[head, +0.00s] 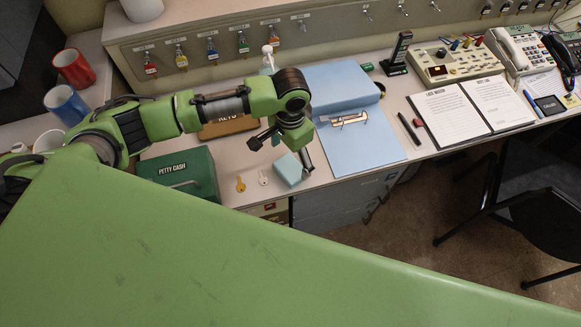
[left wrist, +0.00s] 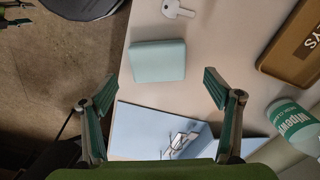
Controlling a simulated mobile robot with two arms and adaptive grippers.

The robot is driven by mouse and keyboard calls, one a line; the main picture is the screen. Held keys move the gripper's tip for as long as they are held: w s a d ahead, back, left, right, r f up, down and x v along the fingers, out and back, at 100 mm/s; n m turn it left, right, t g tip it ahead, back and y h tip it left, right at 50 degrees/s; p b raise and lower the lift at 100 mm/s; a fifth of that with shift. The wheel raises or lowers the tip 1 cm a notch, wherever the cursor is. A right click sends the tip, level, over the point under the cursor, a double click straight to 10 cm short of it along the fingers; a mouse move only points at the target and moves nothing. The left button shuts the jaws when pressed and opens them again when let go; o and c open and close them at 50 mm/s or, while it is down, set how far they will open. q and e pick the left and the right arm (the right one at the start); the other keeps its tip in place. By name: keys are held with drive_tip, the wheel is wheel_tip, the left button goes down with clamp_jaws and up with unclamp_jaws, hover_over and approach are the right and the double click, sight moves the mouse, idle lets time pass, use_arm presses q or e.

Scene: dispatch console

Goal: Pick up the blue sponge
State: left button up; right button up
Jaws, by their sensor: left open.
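The blue sponge (head: 290,170) is a pale blue block lying flat near the front edge of the desk (head: 229,172). It shows whole in the left wrist view (left wrist: 158,61), just beyond the fingertips and roughly centred between them. My left gripper (head: 281,155) is over the desk at the sponge, its fingers spread wide and empty. In the left wrist view the open left gripper (left wrist: 158,84) has nothing between its fingertips but desk surface, and neither finger visibly touches the sponge.
A green petty cash box (head: 180,173), a brass key (head: 240,184) and a silver key (head: 263,177) lie left of the sponge. An open blue folder (head: 360,145) lies to its right.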

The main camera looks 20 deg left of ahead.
sight(290, 167)
use_arm(q)
drive_tip(key=shift+s+f+p, duration=0.25)
drive_tip(key=shift+f+p, duration=0.15)
drive_tip(key=shift+f, duration=0.55)
wheel_tip(290, 167, down, 2)
drive_tip(key=shift+f, duration=0.6)
drive_tip(key=shift+c, duration=0.4)
drive_tip(key=c, duration=1)
use_arm(e)
drive_tip(key=shift+w+r, duration=0.55)
drive_tip(key=shift+r, duration=0.1)
use_arm(q)
drive_tip(key=shift+c, duration=0.2)
drive_tip(key=shift+w+r, duration=0.1)
drive_tip(key=shift+r, duration=0.4)
drive_tip(key=s+d+r+b, duration=0.2)
drive_tip(key=s+d+r, duration=0.2)
drive_tip(key=s+r, duration=0.8)
drive_tip(key=shift+s, duration=0.8)
use_arm(e)
wheel_tip(290, 167, down, 2)
drive_tip(key=shift+w+a+f, duration=0.1)
drive_tip(key=shift+w+f, duration=0.05)
drive_tip(key=shift+f, duration=0.05)
